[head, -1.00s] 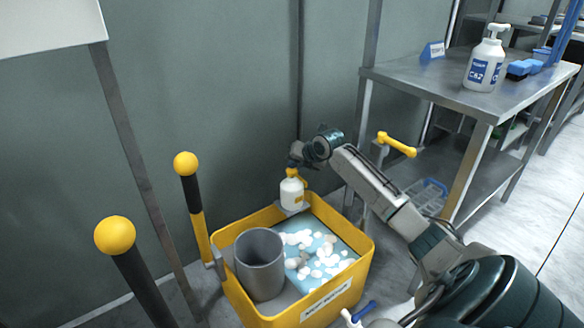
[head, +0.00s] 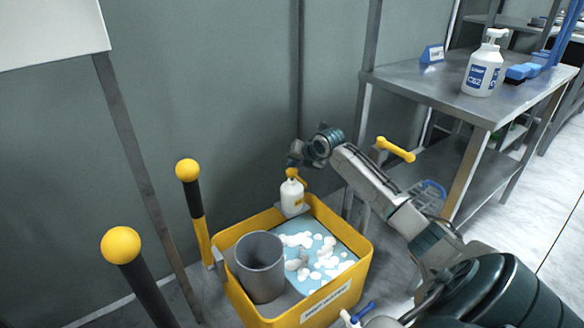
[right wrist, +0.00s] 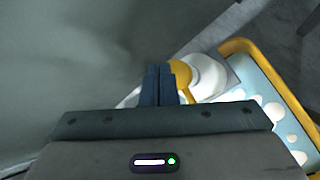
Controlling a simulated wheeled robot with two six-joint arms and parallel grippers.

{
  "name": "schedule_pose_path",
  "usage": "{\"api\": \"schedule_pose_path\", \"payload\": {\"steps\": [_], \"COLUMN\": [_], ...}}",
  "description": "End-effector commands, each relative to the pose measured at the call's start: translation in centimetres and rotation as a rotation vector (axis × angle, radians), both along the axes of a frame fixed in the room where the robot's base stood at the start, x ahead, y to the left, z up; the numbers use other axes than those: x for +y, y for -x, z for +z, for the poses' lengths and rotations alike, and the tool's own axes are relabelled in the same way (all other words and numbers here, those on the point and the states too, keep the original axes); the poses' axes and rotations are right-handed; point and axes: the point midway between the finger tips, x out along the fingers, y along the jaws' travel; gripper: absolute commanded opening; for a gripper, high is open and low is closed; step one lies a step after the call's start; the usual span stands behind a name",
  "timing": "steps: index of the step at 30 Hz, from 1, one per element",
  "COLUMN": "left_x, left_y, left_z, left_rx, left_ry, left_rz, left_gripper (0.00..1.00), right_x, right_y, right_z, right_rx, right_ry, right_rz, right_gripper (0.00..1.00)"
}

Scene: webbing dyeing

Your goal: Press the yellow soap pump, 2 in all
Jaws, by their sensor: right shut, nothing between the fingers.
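The soap bottle (head: 292,196) is white with a yellow pump (head: 292,174) on top. It stands upright at the back corner of the yellow tub. My right gripper (head: 293,163) is shut and empty, with its fingertips right above the pump head. In the right wrist view the shut fingers (right wrist: 158,84) lie beside the yellow pump (right wrist: 181,76) and partly hide it, with the white bottle (right wrist: 208,76) behind. I cannot tell if the fingertips touch the pump. My left gripper is not in view.
The yellow tub (head: 291,321) holds blue liquid with white foam (head: 325,258) and a grey cylinder (head: 260,266). Yellow-knobbed posts (head: 187,170) stand at left. A steel table (head: 425,88) at right carries a white pump bottle (head: 482,70) and blue brushes. A wall is close behind.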

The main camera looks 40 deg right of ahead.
Motion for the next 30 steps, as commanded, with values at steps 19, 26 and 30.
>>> {"api": "schedule_pose_path", "payload": {"steps": [19,26,30], "left_x": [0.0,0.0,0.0], "left_y": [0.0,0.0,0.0], "left_z": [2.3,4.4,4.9], "left_rx": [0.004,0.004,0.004], "left_ry": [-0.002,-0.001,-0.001], "left_rz": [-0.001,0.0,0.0], "left_gripper": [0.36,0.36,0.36], "right_x": [0.0,0.0,0.0], "right_y": [0.0,0.0,0.0], "right_z": [2.6,5.0,5.5], "right_rx": [-0.002,-0.002,-0.002], "right_ry": [0.001,0.001,0.001], "right_rz": [0.0,0.0,0.0], "right_gripper": [0.0,0.0,0.0]}}
